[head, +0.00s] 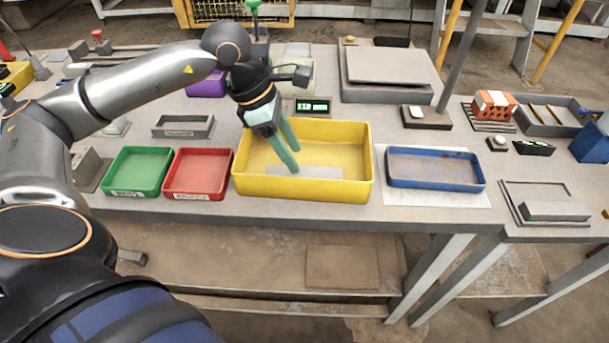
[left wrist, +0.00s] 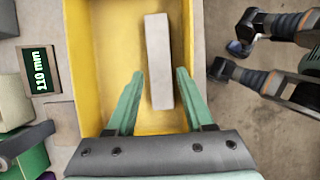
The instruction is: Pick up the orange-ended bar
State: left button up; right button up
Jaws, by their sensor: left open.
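A plain grey bar (head: 306,172) lies in the yellow tray (head: 352,190), near its front wall. The left wrist view shows the bar (left wrist: 159,60) lengthwise between my fingers. No orange end shows on it in either view. My left gripper (head: 296,160) is open and points down into the tray, its fingers hiding part of the bar. In the left wrist view the fingertips (left wrist: 160,74) stand on either side of the bar with a gap at each side. Their height against the bar is hard to tell. My right gripper is not in view.
Red (head: 198,193) and green (head: 137,190) trays stand left of the yellow one, a blue tray (head: 434,185) right. A small display (left wrist: 39,71) reads 110 mm. An orange brick (head: 493,106) and a grey tray with slim bars (head: 530,127) are further right.

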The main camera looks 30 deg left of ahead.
aim_at(303, 172)
pick_arm(q)
jog(key=x, duration=0.5)
jog(key=shift+f, duration=0.35)
jog(key=shift+c, duration=0.2)
grip_shut()
